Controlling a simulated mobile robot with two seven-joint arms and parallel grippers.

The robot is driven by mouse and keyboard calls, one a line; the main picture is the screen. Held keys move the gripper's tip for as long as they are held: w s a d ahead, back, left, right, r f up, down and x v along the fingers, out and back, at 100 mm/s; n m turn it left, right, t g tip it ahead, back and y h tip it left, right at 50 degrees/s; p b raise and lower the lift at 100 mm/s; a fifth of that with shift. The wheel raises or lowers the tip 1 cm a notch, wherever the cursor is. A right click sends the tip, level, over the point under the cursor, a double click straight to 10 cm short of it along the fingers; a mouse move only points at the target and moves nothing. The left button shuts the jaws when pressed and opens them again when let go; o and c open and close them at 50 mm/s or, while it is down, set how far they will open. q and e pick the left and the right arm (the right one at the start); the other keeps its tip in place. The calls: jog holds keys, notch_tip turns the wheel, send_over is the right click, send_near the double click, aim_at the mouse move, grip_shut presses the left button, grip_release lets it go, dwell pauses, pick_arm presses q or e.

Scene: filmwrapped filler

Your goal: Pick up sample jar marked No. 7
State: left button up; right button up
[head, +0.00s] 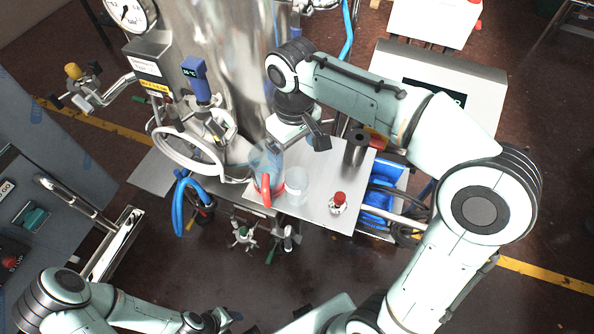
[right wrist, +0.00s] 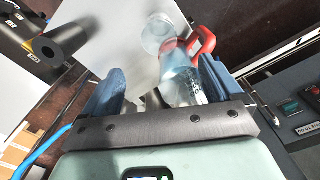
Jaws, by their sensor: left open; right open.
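No marking "No. 7" is readable in either view. A clear cup-like jar (head: 297,186) stands on the steel table (head: 322,205), and also shows in the right wrist view (right wrist: 157,36). A small jar with a red cap (head: 338,202) stands to its right; its label is too small to read. A clear bluish jug (head: 266,160) with a red handle (head: 265,190) stands to the left; in the right wrist view the jug (right wrist: 184,82) appears near one finger. My right gripper (head: 304,138) is open above the table, behind these vessels. My left gripper (head: 222,318) is open, low and away from the table.
A dark cylinder (head: 357,147) stands at the table's right rear, and shows in the right wrist view (right wrist: 50,50). A large steel vessel (head: 225,60) with hoses and valves rises behind. A blue crate (head: 377,207) sits at the right.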

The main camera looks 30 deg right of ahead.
aim_at(297, 178)
jog(key=f, duration=0.4)
jog(key=f+b, duration=0.1)
jog(key=f, duration=0.2)
jog(key=shift+s, duration=0.4)
jog(key=shift+f, duration=0.6)
notch_tip(297, 178, down, 5)
jog(key=shift+s+d, duration=0.1)
pick_arm(q)
jog(key=shift+s+f, duration=1.05)
jog(key=shift+f, duration=0.05)
pick_arm(e)
jog(key=c, duration=1.1)
